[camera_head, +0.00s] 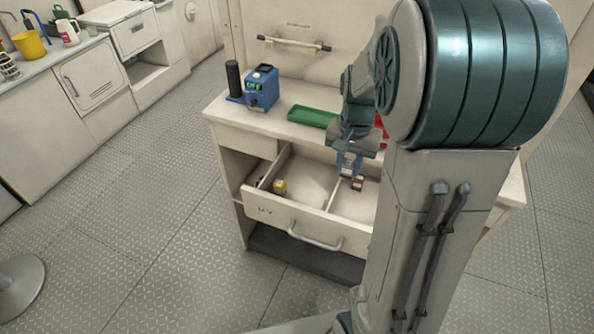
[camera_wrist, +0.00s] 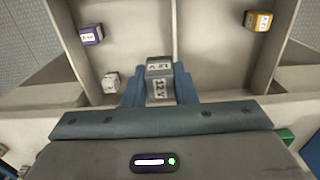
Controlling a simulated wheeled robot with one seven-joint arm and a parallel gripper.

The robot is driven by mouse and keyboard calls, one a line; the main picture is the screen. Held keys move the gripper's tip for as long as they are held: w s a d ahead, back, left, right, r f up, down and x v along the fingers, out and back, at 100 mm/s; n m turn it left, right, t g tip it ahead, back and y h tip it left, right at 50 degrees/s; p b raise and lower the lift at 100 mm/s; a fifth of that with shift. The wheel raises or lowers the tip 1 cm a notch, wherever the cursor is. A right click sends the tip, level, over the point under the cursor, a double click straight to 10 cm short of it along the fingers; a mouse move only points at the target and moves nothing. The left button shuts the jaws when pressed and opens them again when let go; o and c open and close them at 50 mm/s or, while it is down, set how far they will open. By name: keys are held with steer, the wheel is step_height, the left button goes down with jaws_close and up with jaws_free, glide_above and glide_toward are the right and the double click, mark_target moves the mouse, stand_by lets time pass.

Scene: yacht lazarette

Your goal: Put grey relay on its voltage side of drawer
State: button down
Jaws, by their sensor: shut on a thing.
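My gripper (camera_wrist: 160,85) is shut on the grey relay (camera_wrist: 159,89), whose label reads 12 V, in the wrist view. In the head view my gripper (camera_head: 349,165) is over the rear part of the open drawer (camera_head: 318,232), close to its divider (camera_head: 333,195). In the wrist view the relay hides the near part of the divider (camera_wrist: 175,35) and sits slightly left of its line. The left compartment there holds a purple relay (camera_wrist: 91,35) and a whitish relay (camera_wrist: 110,83). The right compartment holds a yellow-orange relay (camera_wrist: 257,21).
A green tray (camera_head: 312,116), a blue device (camera_head: 262,88) and a black cylinder (camera_head: 234,78) stand on the cabinet top. A red thing (camera_head: 381,126) is partly hidden by my arm. Much of both compartments' floor is bare.

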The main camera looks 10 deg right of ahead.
steer(key=shift+w+a+f, duration=0.1)
steer(key=shift+w+f, duration=0.15)
steer(key=shift+f, duration=0.25)
steer(key=shift+w+f, duration=0.25)
steer(key=shift+f, duration=0.2)
glide_above(303, 188)
step_height(303, 188, down, 7)
steer(key=shift+r, duration=0.2)
steer(key=shift+f, duration=2.05)
steer(key=shift+f, duration=0.1)
steer(key=shift+f, duration=0.15)
steer(key=c, duration=1.2)
jaws_free()
steer(key=shift+r, duration=0.2)
